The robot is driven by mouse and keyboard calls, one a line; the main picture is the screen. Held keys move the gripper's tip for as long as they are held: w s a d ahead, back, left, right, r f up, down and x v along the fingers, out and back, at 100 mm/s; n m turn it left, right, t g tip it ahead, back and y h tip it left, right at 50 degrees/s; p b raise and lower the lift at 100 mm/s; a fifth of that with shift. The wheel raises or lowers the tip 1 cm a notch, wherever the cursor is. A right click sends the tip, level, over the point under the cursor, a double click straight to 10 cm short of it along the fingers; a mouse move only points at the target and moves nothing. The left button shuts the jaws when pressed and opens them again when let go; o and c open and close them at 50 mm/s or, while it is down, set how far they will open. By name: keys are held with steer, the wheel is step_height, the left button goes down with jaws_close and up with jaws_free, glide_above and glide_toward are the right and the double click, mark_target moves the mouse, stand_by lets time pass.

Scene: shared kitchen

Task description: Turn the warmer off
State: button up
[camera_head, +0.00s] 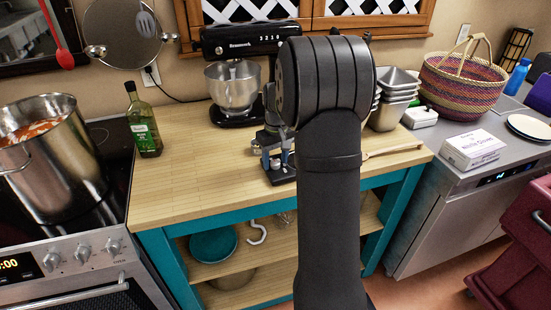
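No thing shows that I can name as the warmer for certain. A black cooktop (117,150) with a large steel pot of red food (45,165) stands at the left. Its front has several silver knobs (82,256) and an orange lit display; I cannot read the knob settings. My arm fills the centre and hides part of the counter. What looks like my gripper (277,160) is low over the wooden counter, beside my arm and in front of the mixer. It is small and partly hidden, so its opening is unclear.
A black stand mixer (232,85) with a steel bowl and a green bottle (143,125) stand on the wooden counter (200,165). Steel pans (395,95), a wooden spoon (392,151), a woven basket (462,85) and a white box (473,148) are at right. The counter's front left is clear.

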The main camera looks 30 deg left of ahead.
mark_target(277, 162)
steer(key=shift+r, duration=0.1)
step_height(277, 162, up, 17)
steer(key=shift+w+d+r, duration=0.15)
steer(key=shift+w, duration=0.05)
stand_by(0.3)
stand_by(0.4)
steer(key=f, duration=1.7)
steer(key=shift+s+f, duration=0.2)
steer(key=shift+f, duration=0.05)
steer(key=shift+r, duration=0.1)
